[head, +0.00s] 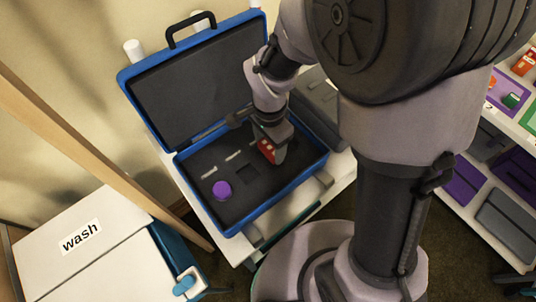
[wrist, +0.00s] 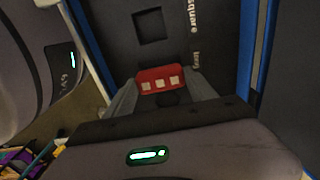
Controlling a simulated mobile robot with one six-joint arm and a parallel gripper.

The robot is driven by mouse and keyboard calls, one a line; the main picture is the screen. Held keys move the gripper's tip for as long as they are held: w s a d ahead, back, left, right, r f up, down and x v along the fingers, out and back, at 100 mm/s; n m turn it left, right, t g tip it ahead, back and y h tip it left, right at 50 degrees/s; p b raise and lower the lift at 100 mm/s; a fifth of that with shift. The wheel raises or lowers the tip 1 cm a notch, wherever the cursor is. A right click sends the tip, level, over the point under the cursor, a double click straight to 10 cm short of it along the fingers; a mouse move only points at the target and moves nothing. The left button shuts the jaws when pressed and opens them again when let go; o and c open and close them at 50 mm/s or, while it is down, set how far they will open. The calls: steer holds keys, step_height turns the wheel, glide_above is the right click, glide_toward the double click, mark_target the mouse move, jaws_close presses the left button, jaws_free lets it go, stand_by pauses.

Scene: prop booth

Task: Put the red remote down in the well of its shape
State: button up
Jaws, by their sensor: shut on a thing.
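The red remote (head: 266,151) has pale square buttons. It also shows in the wrist view (wrist: 160,80), held crosswise between the two grey fingers of my gripper (head: 272,153). My gripper is shut on it, over the right part of the open blue case (head: 244,233) in the head view. The dark foam has a square well (wrist: 153,27), empty, beside the printed word "square". The word "long" is printed close to the remote. A well of the remote's shape is not visible; the remote and fingers cover that area. I cannot tell whether the remote touches the foam.
A purple round piece (head: 222,190) sits in the foam at the left. The case's raised lid (head: 190,85) stands behind. A box labelled "wash" (head: 80,238) is at the lower left. Shelves with coloured trays (head: 463,186) stand at the right.

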mark_target(269, 147)
step_height(269, 147, down, 4)
steer(key=shift+r+b, duration=0.25)
steer(key=shift+b, duration=0.3)
steer(key=shift+f+b, duration=0.35)
steer(key=shift+f, duration=0.05)
steer(key=o, duration=1.4)
